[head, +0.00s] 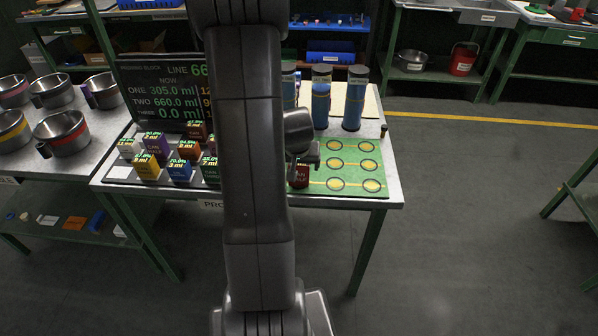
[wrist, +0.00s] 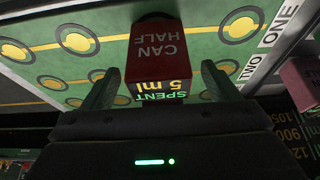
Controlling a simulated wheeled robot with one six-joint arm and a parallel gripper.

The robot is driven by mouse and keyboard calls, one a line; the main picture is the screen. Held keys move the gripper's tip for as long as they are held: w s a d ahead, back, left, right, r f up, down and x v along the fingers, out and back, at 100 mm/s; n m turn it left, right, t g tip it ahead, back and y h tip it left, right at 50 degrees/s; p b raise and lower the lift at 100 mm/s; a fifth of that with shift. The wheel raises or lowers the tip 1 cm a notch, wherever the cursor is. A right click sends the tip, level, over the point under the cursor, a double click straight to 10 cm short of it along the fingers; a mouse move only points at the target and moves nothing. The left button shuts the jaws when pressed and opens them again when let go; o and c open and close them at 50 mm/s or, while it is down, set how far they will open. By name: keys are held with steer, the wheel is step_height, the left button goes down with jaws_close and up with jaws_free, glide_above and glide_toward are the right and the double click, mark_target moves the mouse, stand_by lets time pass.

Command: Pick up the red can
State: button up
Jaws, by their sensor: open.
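My gripper (wrist: 153,76) is open, with one finger on each side of the can and gaps showing on both sides. In the head view my gripper (head: 304,156) is right by the can, mostly hidden by my arm.
Several coloured labelled cans (head: 147,168) stand left of my arm before a dark display board (head: 160,92). Tall blue cylinders (head: 355,99) stand behind the mat. The mat's yellow circles are empty. Steel pots (head: 62,132) sit on the left bench.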

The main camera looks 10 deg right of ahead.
mark_target(299, 169)
steer(key=shift+x, duration=1.8)
steer(key=shift+c, duration=0.2)
steer(key=c, duration=1.2)
